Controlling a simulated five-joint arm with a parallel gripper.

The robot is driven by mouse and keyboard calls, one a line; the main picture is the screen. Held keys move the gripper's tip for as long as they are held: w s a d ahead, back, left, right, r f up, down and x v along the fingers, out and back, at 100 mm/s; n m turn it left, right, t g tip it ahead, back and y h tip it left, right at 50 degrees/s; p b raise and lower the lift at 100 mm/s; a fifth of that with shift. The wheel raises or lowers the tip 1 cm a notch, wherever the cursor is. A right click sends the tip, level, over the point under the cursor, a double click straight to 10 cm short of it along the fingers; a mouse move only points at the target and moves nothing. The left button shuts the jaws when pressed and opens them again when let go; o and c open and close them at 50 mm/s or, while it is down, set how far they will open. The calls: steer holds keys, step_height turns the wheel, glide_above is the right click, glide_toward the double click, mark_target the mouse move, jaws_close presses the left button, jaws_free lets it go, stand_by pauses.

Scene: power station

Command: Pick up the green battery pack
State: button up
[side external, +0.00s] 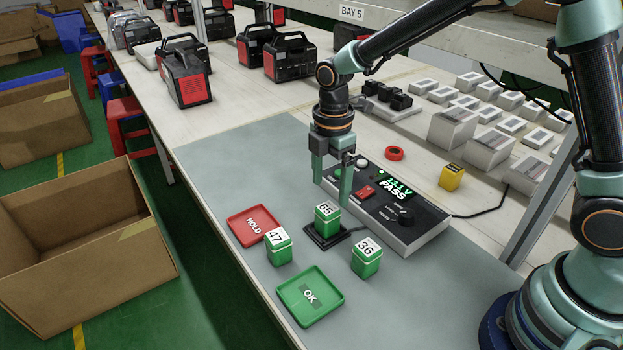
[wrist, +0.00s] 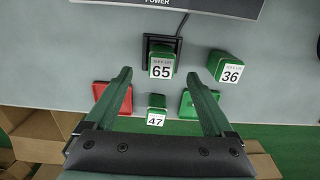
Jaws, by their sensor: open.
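Three green battery packs with white number labels stand upright. Pack 65 (side external: 327,220) sits on a black square dock (side external: 313,240) in front of the tester. Pack 47 (side external: 279,250) stands on the grey mat by the red HOLD tray (side external: 250,224). Pack 36 (side external: 366,262) stands on the mat right of the green OK tray (side external: 291,304). My gripper (side external: 331,193) is open and empty, pointing down near pack 65, between it and the tester. In the wrist view, pack 65 (wrist: 162,62) shows between and beyond the spread fingertips (wrist: 159,75), with pack 36 (wrist: 230,70) to the right.
White boxes (side external: 454,127) and red-black power units (side external: 186,80) stand farther back. A cardboard box (side external: 90,245) sits on the floor left.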

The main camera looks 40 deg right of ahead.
mark_target(328, 208)
step_height(328, 208, down, 4)
steer(key=shift+r, duration=0.1)
steer(key=shift+s+a+f, duration=0.1)
steer(key=shift+a+f, duration=0.05)
steer(key=shift+f, duration=1.15)
steer(key=shift+s+a+f, duration=0.1)
steer(key=shift+a+f, duration=0.05)
steer(key=shift+f, duration=1.1)
jaws_close()
